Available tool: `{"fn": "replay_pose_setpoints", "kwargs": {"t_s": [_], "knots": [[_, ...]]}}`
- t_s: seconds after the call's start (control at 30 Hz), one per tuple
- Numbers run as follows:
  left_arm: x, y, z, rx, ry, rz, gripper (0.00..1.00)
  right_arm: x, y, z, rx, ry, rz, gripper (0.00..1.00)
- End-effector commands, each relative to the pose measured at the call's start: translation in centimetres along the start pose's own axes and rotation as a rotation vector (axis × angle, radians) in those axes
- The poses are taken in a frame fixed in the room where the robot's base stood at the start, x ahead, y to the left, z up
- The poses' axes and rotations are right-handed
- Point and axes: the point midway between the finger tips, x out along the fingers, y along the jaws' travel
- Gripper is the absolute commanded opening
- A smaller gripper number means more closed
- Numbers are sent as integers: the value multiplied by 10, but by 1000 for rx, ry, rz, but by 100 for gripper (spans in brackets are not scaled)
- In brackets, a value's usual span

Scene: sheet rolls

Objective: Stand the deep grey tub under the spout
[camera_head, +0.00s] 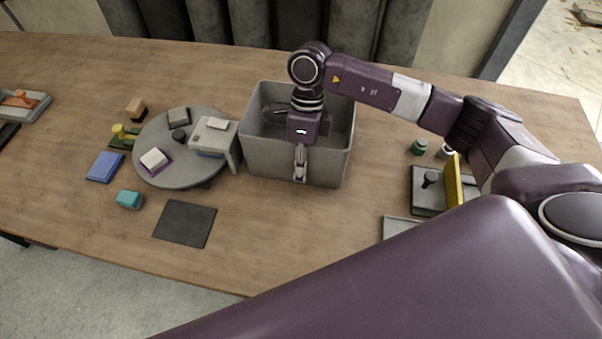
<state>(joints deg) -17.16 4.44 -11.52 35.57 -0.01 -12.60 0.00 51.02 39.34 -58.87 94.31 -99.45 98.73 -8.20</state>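The deep grey tub (263,165) stands upright and open-topped on the wooden table near the middle of the view. My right gripper (300,172) points down at the tub's near wall, with a finger in front of the wall's outer face. It is seen edge-on, so I cannot tell whether its fingers are closed on the wall. The gripper and wrist hide part of the tub's inside. I cannot make out a clear spout; a grey stand-like block (214,133) is just left of the tub. My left gripper is not in view.
A round grey turntable (160,174) with small blocks is left of the tub. A dark square mat (185,223), a blue pad (105,167) and a teal block (129,200) lie nearby. A green jar (418,147) and a tray (424,203) are right. Table in front of the tub is clear.

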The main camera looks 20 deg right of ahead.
Motion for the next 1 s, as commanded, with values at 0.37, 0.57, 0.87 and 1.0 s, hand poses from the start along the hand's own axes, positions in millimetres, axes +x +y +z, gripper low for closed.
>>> {"fn": "replay_pose_setpoints", "kwargs": {"t_s": [0.37,0.57,0.87,1.0], "knots": [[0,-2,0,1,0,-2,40,0,1,0,0,1,2,42],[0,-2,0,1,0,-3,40,0,1,0,0,2,2,42],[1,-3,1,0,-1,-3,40,-15,0,0,-1,-1,-1,42],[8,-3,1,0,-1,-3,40,-45,0,1,0,-2,-3,42]]}}
